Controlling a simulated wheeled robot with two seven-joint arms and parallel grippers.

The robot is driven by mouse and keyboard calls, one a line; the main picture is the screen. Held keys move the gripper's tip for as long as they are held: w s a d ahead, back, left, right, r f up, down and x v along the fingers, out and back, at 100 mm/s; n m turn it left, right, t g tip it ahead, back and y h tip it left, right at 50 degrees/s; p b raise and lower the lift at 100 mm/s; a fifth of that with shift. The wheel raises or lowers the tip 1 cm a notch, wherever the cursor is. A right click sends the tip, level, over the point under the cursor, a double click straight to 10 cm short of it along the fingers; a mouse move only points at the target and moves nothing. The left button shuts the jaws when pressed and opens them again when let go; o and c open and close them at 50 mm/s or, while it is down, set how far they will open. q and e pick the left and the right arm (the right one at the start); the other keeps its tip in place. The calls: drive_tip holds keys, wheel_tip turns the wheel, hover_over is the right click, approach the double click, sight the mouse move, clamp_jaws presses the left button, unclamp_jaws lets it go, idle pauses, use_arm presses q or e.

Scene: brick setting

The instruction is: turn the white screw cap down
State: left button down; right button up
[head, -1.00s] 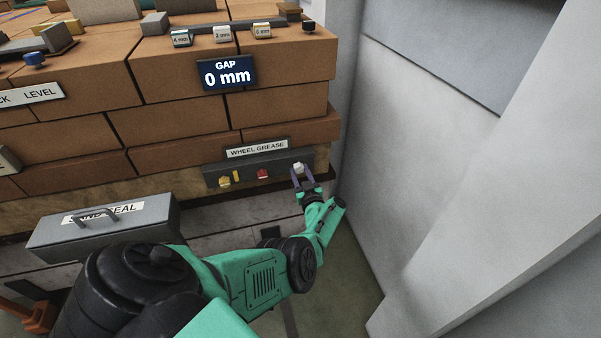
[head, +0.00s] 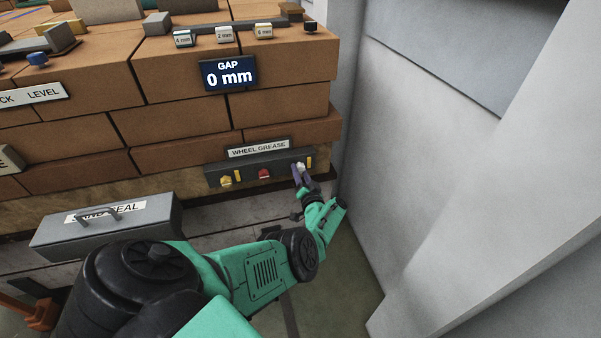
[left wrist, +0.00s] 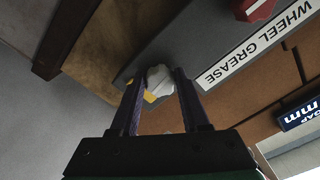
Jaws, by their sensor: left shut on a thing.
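The white screw cap (head: 300,166) sits at the right end of a dark grey panel (head: 246,174) under the WHEEL GREASE label (head: 258,148). My left gripper (head: 299,173) is at the cap, with its purple fingers shut on it. In the left wrist view the white cap (left wrist: 160,80) is between the two fingertips of my left gripper (left wrist: 158,92). A yellow mark (head: 309,162) stands just right of the cap in the head view. My right gripper is not in view.
A red cap (head: 264,174) and a yellow cap (head: 226,181) are on the same panel, to the left. A grey SAND SEAL box (head: 105,222) with a handle is at lower left. A pale wall (head: 430,150) rises close on the right.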

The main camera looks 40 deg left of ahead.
use_arm(q)
drive_tip(key=shift+f+m, duration=0.1)
drive_tip(key=shift+m, duration=0.2)
drive_tip(key=shift+c, duration=1.9)
unclamp_jaws()
